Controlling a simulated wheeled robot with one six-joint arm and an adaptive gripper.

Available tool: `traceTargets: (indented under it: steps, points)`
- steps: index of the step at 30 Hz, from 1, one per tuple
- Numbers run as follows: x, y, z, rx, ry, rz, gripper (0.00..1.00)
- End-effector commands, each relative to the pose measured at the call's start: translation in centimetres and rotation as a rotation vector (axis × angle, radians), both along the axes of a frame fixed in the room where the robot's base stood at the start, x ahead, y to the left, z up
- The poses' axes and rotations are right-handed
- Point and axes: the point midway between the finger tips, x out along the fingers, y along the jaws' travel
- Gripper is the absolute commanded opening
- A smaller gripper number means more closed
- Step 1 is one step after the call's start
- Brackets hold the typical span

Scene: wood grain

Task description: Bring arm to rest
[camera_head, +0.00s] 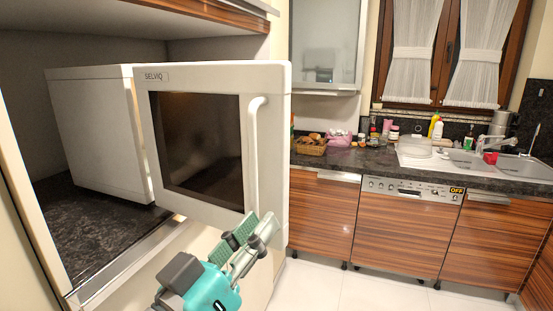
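My gripper (254,234) is at the lower middle, in front of the lower edge of a white microwave door (272,82). Its green-padded fingers look spread apart, with nothing seen between them. The fingertips appear just below the lower end of the door's white handle (252,150); I cannot tell whether they touch the door. The door has a dark window and stands swung open from the white microwave body (95,130), which sits in a cabinet niche at left. The microwave's inside is hidden behind the door.
A dark niche shelf (85,235) lies below the microwave. At right is a counter (370,160) with a basket (311,145), bottles and a sink (480,165). Below it are wood-grain cabinets and a dishwasher (405,230). The pale floor (375,292) in front is clear.

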Motion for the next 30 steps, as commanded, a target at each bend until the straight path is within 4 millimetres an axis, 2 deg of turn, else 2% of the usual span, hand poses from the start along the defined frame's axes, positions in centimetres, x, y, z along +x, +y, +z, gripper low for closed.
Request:
traceTargets:
  steps: [1, 6, 10, 15, 23, 30]
  points:
    - [0.9, -0.3, -1.9, -0.045, 0.015, 0.019, 0.25]
    - [3.0, -1.1, -7.5, -0.165, 0.060, 0.111, 0.25]
    - [4.0, -2.1, -12.1, -0.236, 0.103, 0.185, 0.25]
    - [4.2, -3.8, -18.2, -0.299, 0.167, 0.284, 0.25]
    - [2.2, -7.0, -27.3, -0.327, 0.271, 0.432, 0.25]
    - [-2.0, -10.4, -34.5, -0.282, 0.360, 0.551, 0.25]
